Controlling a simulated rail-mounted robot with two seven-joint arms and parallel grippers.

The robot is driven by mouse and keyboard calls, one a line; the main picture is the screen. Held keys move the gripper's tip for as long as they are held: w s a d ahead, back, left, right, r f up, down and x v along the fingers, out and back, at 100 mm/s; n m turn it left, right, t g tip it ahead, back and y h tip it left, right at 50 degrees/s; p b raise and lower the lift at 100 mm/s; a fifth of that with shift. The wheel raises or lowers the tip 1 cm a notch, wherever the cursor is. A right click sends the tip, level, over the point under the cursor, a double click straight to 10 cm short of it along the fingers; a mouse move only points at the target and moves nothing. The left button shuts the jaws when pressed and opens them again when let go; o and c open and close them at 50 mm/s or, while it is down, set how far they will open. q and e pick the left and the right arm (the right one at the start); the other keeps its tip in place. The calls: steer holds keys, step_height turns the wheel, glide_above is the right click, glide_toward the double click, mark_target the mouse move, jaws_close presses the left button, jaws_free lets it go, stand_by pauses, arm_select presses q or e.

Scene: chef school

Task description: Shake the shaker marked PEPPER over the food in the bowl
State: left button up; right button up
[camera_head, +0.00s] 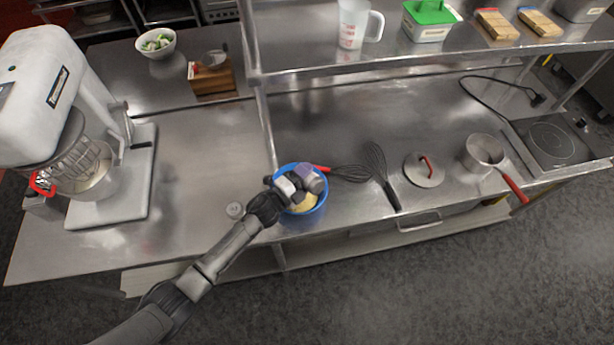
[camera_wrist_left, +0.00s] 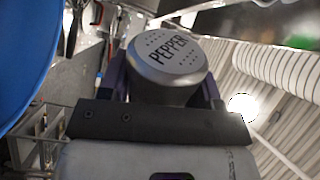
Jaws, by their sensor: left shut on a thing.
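My left gripper (camera_head: 304,182) is over the blue bowl (camera_head: 281,179), which stands at the counter's front edge in the head view. Pale yellow food (camera_head: 304,204) shows inside, partly hidden by the gripper. In the left wrist view, the gripper is shut on a grey shaker (camera_wrist_left: 167,62) with PEPPER printed on its perforated top. The shaker's lower part is hidden by the gripper. The blue bowl's side (camera_wrist_left: 24,55) fills the left edge of that view. My right gripper is not in view.
A stand mixer (camera_head: 75,110) is far left. The counter between mixer and bowl is mostly clear.

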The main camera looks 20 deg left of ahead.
arm_select(q)
steer(key=shift+r, duration=0.25)
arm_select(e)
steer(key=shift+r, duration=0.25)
arm_select(q)
step_height(320, 180, down, 3)
steer(key=b, duration=0.3)
steer(key=shift+f, duration=0.15)
steer(key=shift+r+p, duration=1.45)
steer(key=shift+r, duration=0.4)
steer(key=shift+f, duration=0.15)
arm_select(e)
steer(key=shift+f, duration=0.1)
arm_select(q)
step_height(320, 180, down, 3)
steer(key=b, duration=0.3)
steer(key=shift+f, duration=0.15)
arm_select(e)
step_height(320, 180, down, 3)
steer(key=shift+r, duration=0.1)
